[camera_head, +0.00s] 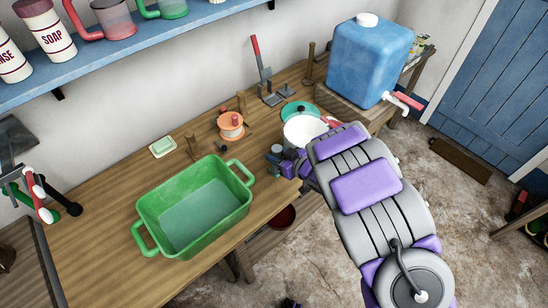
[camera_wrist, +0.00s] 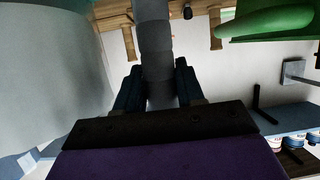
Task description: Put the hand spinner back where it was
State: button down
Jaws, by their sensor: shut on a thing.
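My gripper (camera_wrist: 157,88) is shut on a grey, ribbed, rounded piece (camera_wrist: 154,42), which looks like part of the hand spinner. In the wrist view it rises between the two dark fingers and runs out of the top edge, so its full shape is hidden. In the head view my gripper (camera_head: 283,163) is over the wooden counter's front part, between the green tub and the white pot. A small grey part of the held thing (camera_head: 277,149) shows there. I cannot tell whether it touches the counter.
The green tub (camera_head: 147,203) is left of my gripper; the white pot (camera_head: 299,131) is close on its right. Behind are an orange spool (camera_head: 230,121), wooden pegs, a soap dish (camera_head: 162,147) and a metal stand (camera_head: 269,94). A blue water container (camera_head: 368,58) stands at right.

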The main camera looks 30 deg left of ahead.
jog(key=f, duration=0.1)
jog(key=w+a+f+b, duration=0.1)
jog(key=w+f, duration=0.1)
jog(key=shift+a+f, duration=0.35)
jog(key=shift+f, duration=0.05)
jog(key=c, duration=1.1)
grip_release()
jog(key=shift+a+f, duration=0.15)
jog(key=shift+a, duration=0.1)
jog(key=o, duration=0.4)
jog(key=shift+a+f, duration=0.25)
jog(key=shift+a, duration=0.5)
jog(key=shift+d+r, duration=0.2)
jog(key=shift+d, duration=0.3)
jog(key=shift+d+r, duration=0.15)
jog(key=shift+d, duration=0.3)
jog(key=p+v, duration=0.1)
jog(key=v, duration=1)
jog(key=shift+s+p, duration=0.3)
jog(key=shift+p, duration=0.05)
